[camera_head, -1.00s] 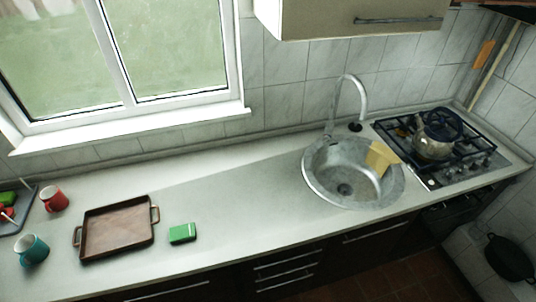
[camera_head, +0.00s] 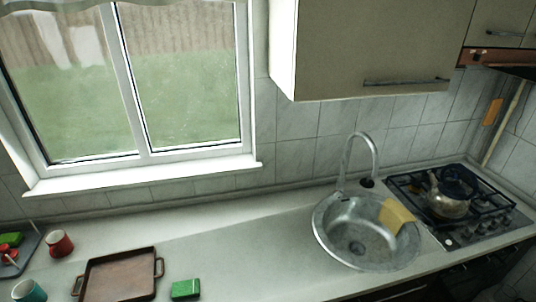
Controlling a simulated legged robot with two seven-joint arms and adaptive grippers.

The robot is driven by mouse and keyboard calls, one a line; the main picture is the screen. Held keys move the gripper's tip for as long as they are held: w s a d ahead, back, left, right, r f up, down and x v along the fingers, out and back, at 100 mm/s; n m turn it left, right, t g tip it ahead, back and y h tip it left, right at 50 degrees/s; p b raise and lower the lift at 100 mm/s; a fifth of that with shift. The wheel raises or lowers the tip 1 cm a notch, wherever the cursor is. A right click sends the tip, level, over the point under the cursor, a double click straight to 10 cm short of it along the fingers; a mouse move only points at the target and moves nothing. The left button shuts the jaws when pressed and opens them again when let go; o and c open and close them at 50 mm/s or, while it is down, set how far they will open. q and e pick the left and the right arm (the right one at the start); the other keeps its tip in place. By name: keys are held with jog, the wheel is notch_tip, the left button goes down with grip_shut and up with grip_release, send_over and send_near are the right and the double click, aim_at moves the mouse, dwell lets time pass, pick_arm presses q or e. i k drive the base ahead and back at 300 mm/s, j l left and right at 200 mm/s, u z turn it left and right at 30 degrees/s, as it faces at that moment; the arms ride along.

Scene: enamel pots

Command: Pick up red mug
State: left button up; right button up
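The red mug (camera_head: 60,243) stands upright on the counter at the left, below the window. It is just right of a dark tray holding green and red items, and behind a teal mug. Its white inside shows at the top. Neither of my grippers is in the head view, so nothing is seen touching the mug.
A teal mug (camera_head: 29,291) stands at the lower left edge, partly cut off. A brown baking tray (camera_head: 118,277) and a green sponge-like block (camera_head: 186,289) lie to the right. The dark tray (camera_head: 31,245) is at the far left. The counter (camera_head: 240,245) is clear before the sink (camera_head: 330,236).

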aim_at(59, 242)
jog(key=u, duration=1.9)
jog(key=i+j+z, duration=0.1)
jog(key=z, duration=0.4)
jog(key=j+z, duration=0.6)
jog(key=z, duration=0.35)
jog(key=j+z, duration=0.3)
jog(key=z, duration=0.15)
